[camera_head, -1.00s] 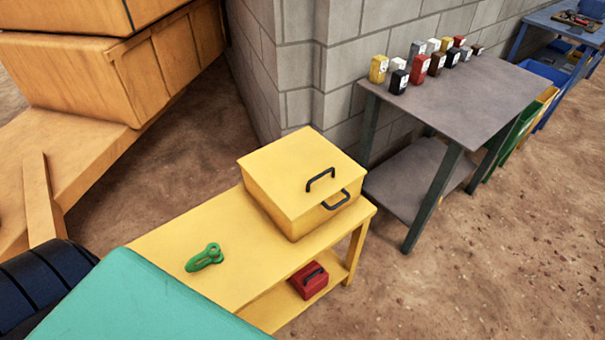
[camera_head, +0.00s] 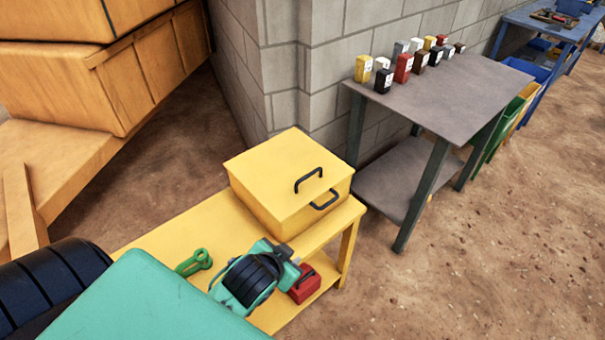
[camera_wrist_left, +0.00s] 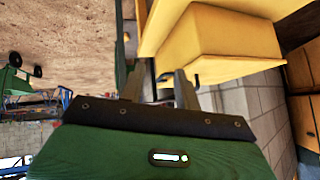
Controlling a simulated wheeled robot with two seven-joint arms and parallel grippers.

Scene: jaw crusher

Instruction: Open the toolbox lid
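The yellow toolbox (camera_head: 280,195) stands on the far end of the yellow bench (camera_head: 150,235) in the head view, its lid shut flat. My right gripper is not in view.
A green tool (camera_head: 194,262) lies on the bench left of my arm. A red box (camera_head: 305,287) sits on its lower shelf. A grey table (camera_head: 450,95) with several small containers stands at the right by a block wall (camera_head: 350,50). Open dirt ground is at the right.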

